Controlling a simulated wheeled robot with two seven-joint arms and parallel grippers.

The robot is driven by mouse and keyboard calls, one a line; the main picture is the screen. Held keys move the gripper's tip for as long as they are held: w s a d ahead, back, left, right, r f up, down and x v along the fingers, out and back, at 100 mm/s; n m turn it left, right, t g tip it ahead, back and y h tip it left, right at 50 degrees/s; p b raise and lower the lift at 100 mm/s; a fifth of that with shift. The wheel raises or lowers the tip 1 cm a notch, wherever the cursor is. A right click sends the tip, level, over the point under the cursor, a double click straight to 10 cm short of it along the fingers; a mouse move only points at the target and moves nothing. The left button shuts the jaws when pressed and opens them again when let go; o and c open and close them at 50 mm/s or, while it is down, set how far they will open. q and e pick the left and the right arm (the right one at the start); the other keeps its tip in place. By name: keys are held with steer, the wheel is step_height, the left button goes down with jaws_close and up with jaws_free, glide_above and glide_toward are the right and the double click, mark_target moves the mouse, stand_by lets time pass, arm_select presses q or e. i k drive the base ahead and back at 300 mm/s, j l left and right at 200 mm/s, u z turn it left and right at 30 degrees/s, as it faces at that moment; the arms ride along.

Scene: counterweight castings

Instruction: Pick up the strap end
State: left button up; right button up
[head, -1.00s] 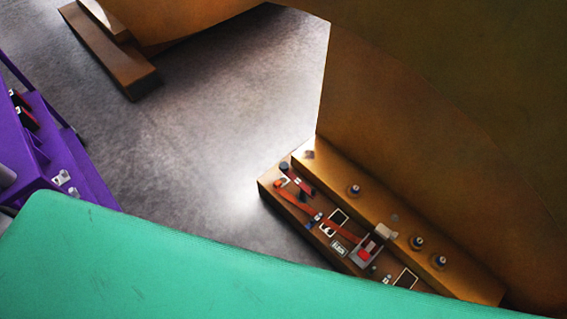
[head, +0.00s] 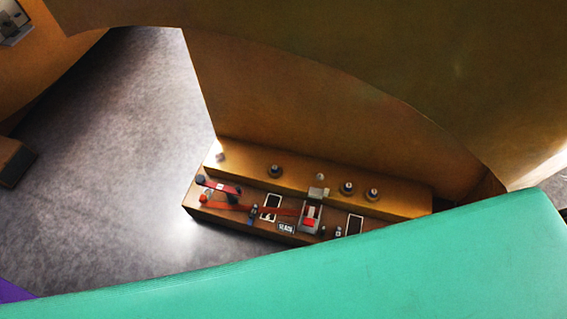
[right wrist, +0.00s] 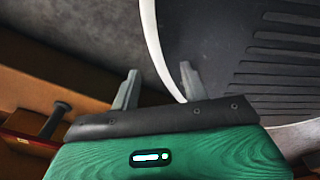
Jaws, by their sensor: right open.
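A red strap (head: 236,207) lies along the lower ledge of the brown casting in the head view. Its left end (head: 206,199) is at the ledge's left side, and its right part runs to a grey buckle with a red button (head: 309,222). A short red and black piece (head: 222,188) lies just above the left end; I cannot tell if it belongs to the strap. My left gripper is not in view.
The casting's ledge (head: 418,198) carries several dark round pegs (head: 275,171), and its tall wall rises behind. In the right wrist view, brown surfaces with a dark peg (right wrist: 55,121) are left, a ribbed dark surface with a white rim right. Bare floor (head: 110,190) lies left.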

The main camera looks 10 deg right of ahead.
mark_target(203, 197)
steer(key=z, duration=0.85)
steer(key=j+u, duration=0.1)
steer(key=u, duration=1.3)
